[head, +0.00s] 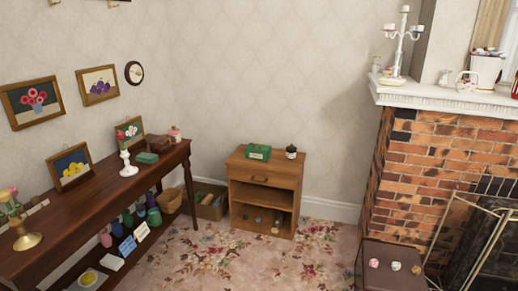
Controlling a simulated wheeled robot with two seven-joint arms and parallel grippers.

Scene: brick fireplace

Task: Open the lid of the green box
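A green box (258,152) with a small pale label on its front sits on top of the small wooden cabinet (240,163), left of the middle of the cabinet top. Its lid looks closed, though the box is small in the view. Neither of my grippers is in the head view.
The long dark table (95,192) runs along the left wall. A brick fireplace (425,165) and a low brown stand (385,270) are at the right. Flowered carpet (235,262) lies open before the cabinet.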

